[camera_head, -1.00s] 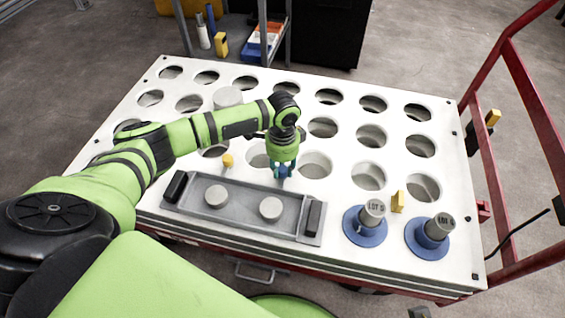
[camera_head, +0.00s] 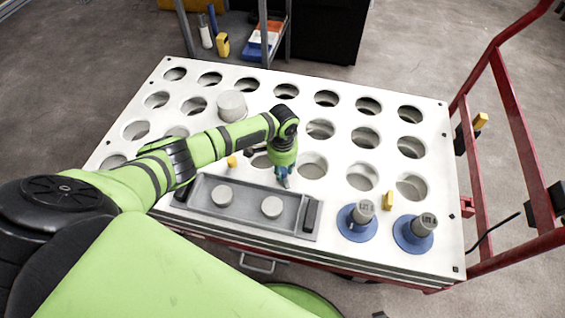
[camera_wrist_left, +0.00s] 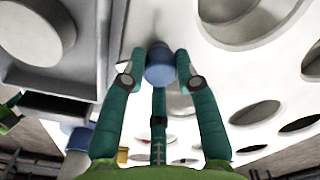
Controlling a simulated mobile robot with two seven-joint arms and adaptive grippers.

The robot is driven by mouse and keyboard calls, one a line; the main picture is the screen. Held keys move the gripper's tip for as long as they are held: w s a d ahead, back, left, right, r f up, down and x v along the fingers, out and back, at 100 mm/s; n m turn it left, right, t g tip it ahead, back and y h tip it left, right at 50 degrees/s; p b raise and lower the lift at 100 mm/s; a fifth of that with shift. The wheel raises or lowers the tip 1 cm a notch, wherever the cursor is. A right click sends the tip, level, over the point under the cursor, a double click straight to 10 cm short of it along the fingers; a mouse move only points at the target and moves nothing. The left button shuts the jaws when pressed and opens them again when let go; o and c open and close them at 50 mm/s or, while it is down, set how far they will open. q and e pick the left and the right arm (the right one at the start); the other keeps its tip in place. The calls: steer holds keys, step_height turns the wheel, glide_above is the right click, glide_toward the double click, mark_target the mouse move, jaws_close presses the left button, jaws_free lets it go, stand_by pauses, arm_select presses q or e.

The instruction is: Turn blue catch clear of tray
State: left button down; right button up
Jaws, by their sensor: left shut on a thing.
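The grey tray (camera_head: 247,207) lies near the front edge of the white perforated top, with two round pale discs (camera_head: 222,196) (camera_head: 271,207) in it. My left gripper (camera_head: 285,182) points down at the tray's far long edge, right of the middle. In the left wrist view its teal fingers are shut around the blue catch (camera_wrist_left: 159,66), a short round knob against the white top beside the tray wall (camera_wrist_left: 103,40). The fingers largely hide the catch in the head view, and I cannot tell which way its arm points. My right gripper is not in view.
Two blue-flanged grey plugs (camera_head: 357,222) (camera_head: 414,233) stand right of the tray. A yellow piece (camera_head: 388,200) stands behind them, another (camera_head: 232,161) behind the tray. A pale cylinder (camera_head: 231,105) stands farther back. A red frame (camera_head: 520,130) rises at the right.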

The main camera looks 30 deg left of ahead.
arm_select(q)
steer(key=n+p, duration=0.2)
steer(key=shift+s+r+n+p, duration=0.15)
steer(key=shift+s+n+p, duration=0.05)
steer(key=shift+n+p, duration=0.85)
steer(key=shift+n, duration=0.25)
steer(key=n+p, duration=0.2)
steer(key=n, duration=0.2)
steer(key=shift+f+n+p, duration=0.25)
steer(key=shift+n+p, duration=0.3)
steer(key=shift+n, duration=0.65)
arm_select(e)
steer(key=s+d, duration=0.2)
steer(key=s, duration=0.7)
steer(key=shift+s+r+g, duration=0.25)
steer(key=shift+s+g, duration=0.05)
arm_select(q)
steer(key=c, duration=0.9)
jaws_free()
steer(key=shift+c, duration=0.2)
steer(key=shift+w, duration=0.1)
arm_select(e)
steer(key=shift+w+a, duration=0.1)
